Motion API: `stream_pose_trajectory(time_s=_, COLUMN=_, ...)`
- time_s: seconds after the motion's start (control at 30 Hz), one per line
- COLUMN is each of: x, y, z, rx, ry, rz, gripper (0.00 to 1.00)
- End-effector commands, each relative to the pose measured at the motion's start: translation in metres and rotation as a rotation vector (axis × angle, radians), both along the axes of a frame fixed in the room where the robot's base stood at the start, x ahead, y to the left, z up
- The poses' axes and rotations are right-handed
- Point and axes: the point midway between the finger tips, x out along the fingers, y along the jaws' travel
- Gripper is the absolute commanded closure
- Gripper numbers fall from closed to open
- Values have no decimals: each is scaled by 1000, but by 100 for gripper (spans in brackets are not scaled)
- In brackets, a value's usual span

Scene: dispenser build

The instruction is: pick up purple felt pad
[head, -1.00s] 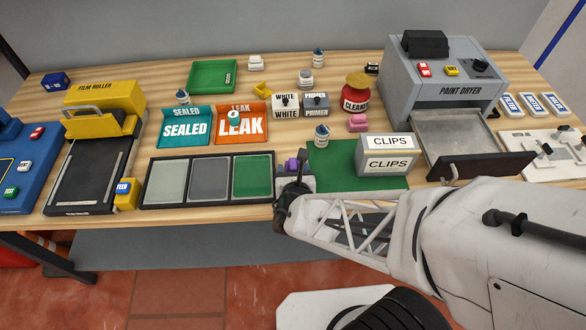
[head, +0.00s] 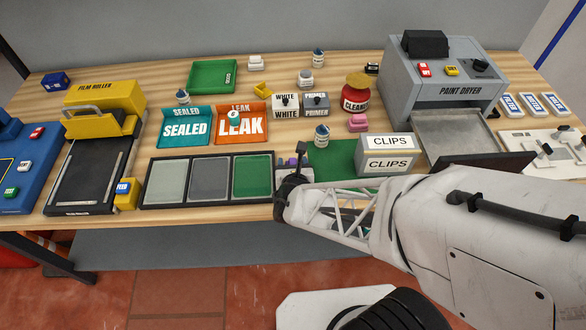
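A small purple object (head: 281,162), which looks like the purple felt pad, shows in the head view at the right end of the dark three-panel tray. My own arm end hides much of it. My gripper (head: 294,178) is at the table's front edge, overlapping the pad in the picture. Whether it touches the pad is hidden, and its fingers cannot be made out as open or shut.
The three-panel tray (head: 145,182) lies to the left of my gripper. A green mat (head: 328,156) and the CLIPS box (head: 390,165) are to the right. A white-and-blue bottle (head: 321,135) stands behind. Bare wood shows behind the tray.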

Motion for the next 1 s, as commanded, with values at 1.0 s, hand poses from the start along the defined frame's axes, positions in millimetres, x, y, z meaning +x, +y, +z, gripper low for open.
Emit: stream_pose_trajectory(time_s=1.0, x=0, y=0, z=37, rx=1, ry=-1, rz=0, gripper=77)
